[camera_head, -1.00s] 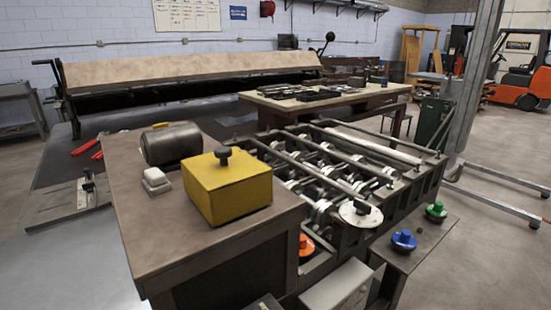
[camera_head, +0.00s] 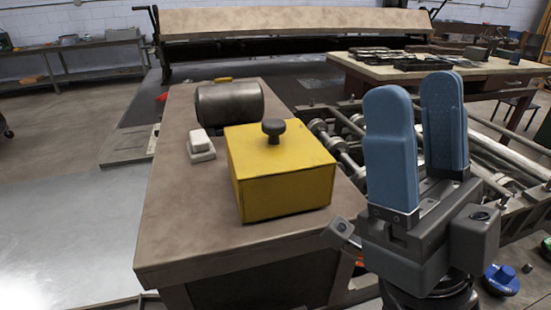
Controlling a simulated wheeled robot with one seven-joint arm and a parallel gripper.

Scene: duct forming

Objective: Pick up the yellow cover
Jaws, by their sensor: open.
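The yellow cover (camera_head: 282,178) is a box shape with a dark round knob (camera_head: 273,130) on top. It sits on the brown bench top (camera_head: 185,225), near its right edge. My gripper (camera_head: 416,118) is in front and to the right of the cover, with its two blue fingers pointing up. The fingers are apart with nothing between them. The gripper does not touch the cover.
A dark cylindrical motor (camera_head: 229,104) and a white switch box (camera_head: 201,146) stand behind and left of the cover. The roller machine (camera_head: 345,150) lies to the right. A blue knob piece (camera_head: 503,278) is low at right. The bench's front left is clear.

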